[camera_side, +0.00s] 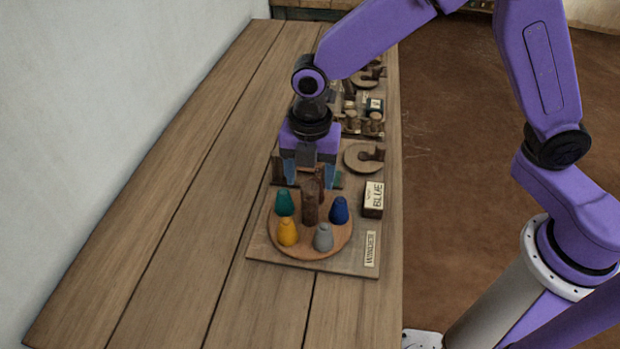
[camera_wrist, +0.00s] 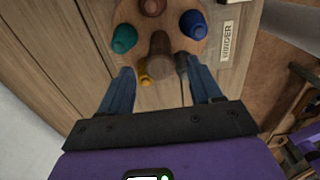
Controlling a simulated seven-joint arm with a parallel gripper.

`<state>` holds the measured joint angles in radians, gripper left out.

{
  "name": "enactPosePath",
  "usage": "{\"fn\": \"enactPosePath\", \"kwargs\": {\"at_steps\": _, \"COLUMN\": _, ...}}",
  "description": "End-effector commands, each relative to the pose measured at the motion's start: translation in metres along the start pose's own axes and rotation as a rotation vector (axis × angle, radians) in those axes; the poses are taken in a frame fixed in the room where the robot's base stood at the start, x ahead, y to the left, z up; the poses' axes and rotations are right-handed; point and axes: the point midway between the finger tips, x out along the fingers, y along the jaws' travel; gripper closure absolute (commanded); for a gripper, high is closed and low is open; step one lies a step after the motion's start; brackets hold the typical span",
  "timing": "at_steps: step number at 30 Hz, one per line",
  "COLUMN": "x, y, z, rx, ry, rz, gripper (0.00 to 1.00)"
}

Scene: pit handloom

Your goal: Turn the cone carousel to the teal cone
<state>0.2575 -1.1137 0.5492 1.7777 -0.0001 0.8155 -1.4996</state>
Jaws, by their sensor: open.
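The cone carousel is a round wooden disc (camera_side: 309,247) with a brown upright post (camera_side: 310,208) in its middle. In the side view, the teal cone (camera_side: 284,203) is at its left, the yellow cone (camera_side: 287,233) front left, the grey cone (camera_side: 323,237) in front and the blue cone (camera_side: 339,210) at right. The wrist view shows the teal cone (camera_wrist: 123,38) left of the post (camera_wrist: 160,58), and a brown cone (camera_wrist: 152,6) at the top edge. My gripper (camera_side: 310,182) is open, pointing down at the carousel's far side; I cannot tell its exact height.
The carousel's board (camera_side: 262,250) carries a WINDER label (camera_side: 370,248). A small block marked BLUE (camera_side: 374,199) stands to the right. Behind are a round wooden piece (camera_side: 359,158) and a cluttered rack (camera_side: 362,122). The bench (camera_side: 200,180) is clear at left, beside a white wall.

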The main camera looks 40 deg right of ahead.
Motion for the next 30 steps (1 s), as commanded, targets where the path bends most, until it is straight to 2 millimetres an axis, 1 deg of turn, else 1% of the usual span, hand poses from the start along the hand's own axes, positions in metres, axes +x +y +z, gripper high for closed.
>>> {"fn": "enactPosePath", "kwargs": {"at_steps": 1, "x": 0.007, "y": -0.001, "z": 0.0, "rx": 0.0, "ry": 0.0, "rz": -0.003, "gripper": 0.36}}
{"fn": "enactPosePath", "kwargs": {"at_steps": 6, "x": 0.018, "y": 0.0, "z": 0.0, "rx": 0.0, "ry": 0.0, "rz": -0.001, "gripper": 0.36}}
{"fn": "enactPosePath", "kwargs": {"at_steps": 15, "x": 0.019, "y": 0.0, "z": 0.0, "rx": 0.0, "ry": 0.0, "rz": 0.001, "gripper": 0.36}}
{"fn": "enactPosePath", "kwargs": {"at_steps": 16, "x": 0.019, "y": 0.0, "z": 0.0, "rx": 0.0, "ry": 0.0, "rz": 0.001, "gripper": 0.39}}
{"fn": "enactPosePath", "kwargs": {"at_steps": 17, "x": 0.019, "y": 0.0, "z": 0.0, "rx": 0.0, "ry": 0.0, "rz": 0.001, "gripper": 0.49}}
{"fn": "enactPosePath", "kwargs": {"at_steps": 18, "x": 0.019, "y": 0.0, "z": 0.0, "rx": 0.0, "ry": 0.0, "rz": 0.001, "gripper": 0.62}}
{"fn": "enactPosePath", "kwargs": {"at_steps": 20, "x": 0.019, "y": 0.0, "z": 0.0, "rx": 0.0, "ry": 0.0, "rz": 0.001, "gripper": 0.82}}
{"fn": "enactPosePath", "kwargs": {"at_steps": 21, "x": 0.019, "y": 0.0, "z": 0.0, "rx": 0.0, "ry": 0.0, "rz": 0.001, "gripper": 0.95}}
{"fn": "enactPosePath", "kwargs": {"at_steps": 22, "x": 0.019, "y": 0.0, "z": 0.0, "rx": 0.0, "ry": 0.0, "rz": 0.001, "gripper": 1.0}}
{"fn": "enactPosePath", "kwargs": {"at_steps": 30, "x": 0.019, "y": 0.0, "z": 0.0, "rx": 0.018, "ry": 0.0, "rz": 0.0, "gripper": 1.0}}
